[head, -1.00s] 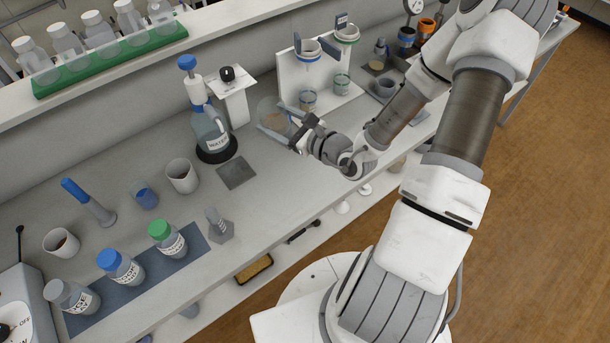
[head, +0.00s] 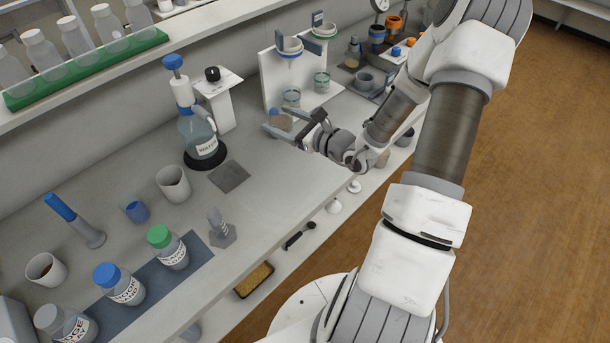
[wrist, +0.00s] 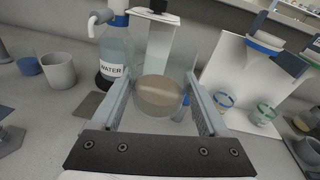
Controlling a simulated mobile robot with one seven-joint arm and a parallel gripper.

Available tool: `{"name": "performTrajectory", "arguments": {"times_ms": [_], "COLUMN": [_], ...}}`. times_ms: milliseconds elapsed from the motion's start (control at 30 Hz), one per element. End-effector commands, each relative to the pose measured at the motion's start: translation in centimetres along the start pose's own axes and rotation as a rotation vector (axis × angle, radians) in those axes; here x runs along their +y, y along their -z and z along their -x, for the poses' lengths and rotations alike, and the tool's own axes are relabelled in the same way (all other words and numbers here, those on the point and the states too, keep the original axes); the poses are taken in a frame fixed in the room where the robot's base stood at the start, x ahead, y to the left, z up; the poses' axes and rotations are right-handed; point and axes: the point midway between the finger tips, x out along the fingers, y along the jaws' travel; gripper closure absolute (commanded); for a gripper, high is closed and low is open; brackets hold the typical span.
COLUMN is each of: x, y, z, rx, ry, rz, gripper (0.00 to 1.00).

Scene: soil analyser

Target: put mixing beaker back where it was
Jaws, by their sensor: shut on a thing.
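The mixing beaker (head: 281,123) is clear glass with brown contents, between the fingers of my gripper (head: 270,119). In the wrist view the beaker (wrist: 163,90) shows its brown contents, and my gripper (wrist: 165,100) is shut on it with one finger on each side. The beaker is over the bench, in front of the white funnel stand (head: 272,80) and right of the water bottle (head: 198,138). I cannot tell whether its base touches the bench. A dark square pad (head: 229,176) lies bare on the bench in front of the bottle.
A white upright stand (head: 222,103) rises behind the bottle. Funnels and small cups (head: 321,82) are at the funnel stand. Bench right of the pad is clear.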

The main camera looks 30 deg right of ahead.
Motion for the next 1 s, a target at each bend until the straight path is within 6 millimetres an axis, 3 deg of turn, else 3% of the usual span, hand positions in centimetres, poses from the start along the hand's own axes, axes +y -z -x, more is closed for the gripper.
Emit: {"name": "performTrajectory", "arguments": {"times_ms": [33, 200, 400, 600, 800, 1000], "x": [-1.5, -5.9, -10.8, -14.0, -14.9, -11.4], "y": [1.7, 3.8, 5.6, 6.3, 6.5, 8.1], "z": [0.1, 0.9, 2.6, 4.1, 4.7, 4.3], "rx": [-0.002, 0.000, 0.012, 0.028, 0.036, 0.038], "ry": [0.012, 0.035, 0.062, 0.080, 0.087, 0.085], "rz": [-0.003, -0.042, -0.085, -0.119, -0.137, -0.144], "gripper": [0.98, 0.98, 0.98, 0.98, 0.98, 0.98]}}
